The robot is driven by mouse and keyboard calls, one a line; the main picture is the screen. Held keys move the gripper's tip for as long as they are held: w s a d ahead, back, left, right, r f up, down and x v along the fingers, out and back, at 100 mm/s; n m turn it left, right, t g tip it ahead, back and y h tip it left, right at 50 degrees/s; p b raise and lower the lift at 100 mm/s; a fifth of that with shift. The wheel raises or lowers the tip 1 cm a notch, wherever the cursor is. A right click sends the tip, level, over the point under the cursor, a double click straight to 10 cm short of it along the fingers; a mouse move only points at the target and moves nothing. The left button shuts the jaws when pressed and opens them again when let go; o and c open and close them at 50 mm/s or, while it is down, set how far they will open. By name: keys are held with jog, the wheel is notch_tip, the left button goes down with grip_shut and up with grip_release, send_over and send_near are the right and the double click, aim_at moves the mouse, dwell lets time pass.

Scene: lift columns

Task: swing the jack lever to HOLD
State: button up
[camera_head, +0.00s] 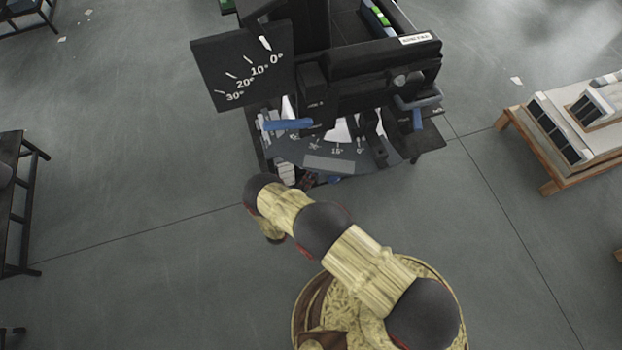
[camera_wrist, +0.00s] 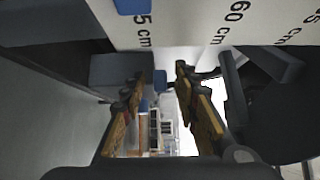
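The black lift-column machine (camera_head: 360,75) stands at the top centre of the head view. A blue-gripped bar (camera_head: 287,124) sticks out at its left front, and a second blue handle (camera_head: 417,118) sits at its right front. I cannot tell which is the jack lever, and no HOLD mark is readable. My gripper (camera_wrist: 161,76) shows in the wrist view with two yellow-padded fingers apart. A small blue piece (camera_wrist: 160,80) appears between the fingertips; contact is not visible. In the head view my gripper is mostly hidden beyond my arm, near the machine's lower front.
A tilted angle board (camera_head: 243,65) and a lower dial plate (camera_head: 322,150) are on the machine. A white scale marked in cm (camera_wrist: 215,22) lies close above my fingers. A wooden table (camera_head: 560,150) with trays stands right, and a dark rack (camera_head: 15,200) left. Floor between is clear.

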jog(key=c, duration=0.7)
grip_shut()
